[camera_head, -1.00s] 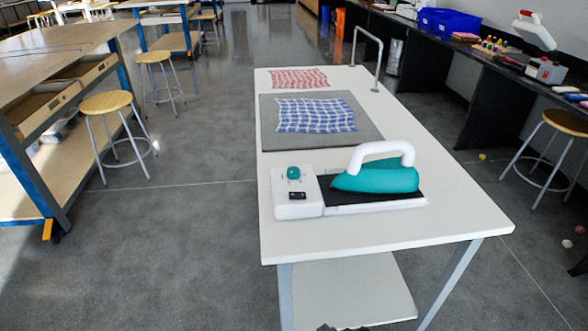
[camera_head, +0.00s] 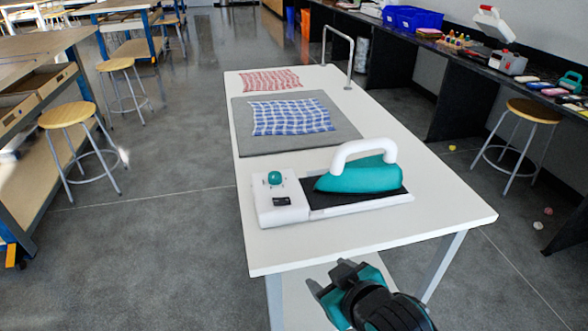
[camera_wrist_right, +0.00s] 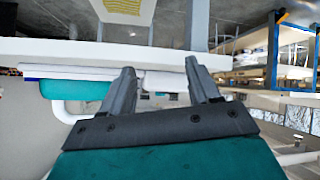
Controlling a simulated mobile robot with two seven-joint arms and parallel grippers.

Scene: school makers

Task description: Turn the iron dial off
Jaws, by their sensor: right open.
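The teal iron (camera_head: 358,176) with a white handle rests on its dark plate and white base (camera_head: 283,212) near the front of the white table. The round teal dial (camera_head: 274,178) is on the left part of that base, above a small black display. My right gripper (camera_head: 338,278) is open and empty, in front of and below the table's front edge, apart from the base. In the right wrist view, its two fingers (camera_wrist_right: 160,88) are spread, with the teal iron (camera_wrist_right: 85,90) behind to the left. My left gripper is not in view.
The white table (camera_head: 400,225) also bears a grey mat (camera_head: 300,143) with a blue checked cloth (camera_head: 290,116), a red checked cloth (camera_head: 270,80) and a metal rail (camera_head: 349,60). Stools (camera_head: 70,116) and workbenches stand left. A black counter (camera_head: 440,50) runs along the right.

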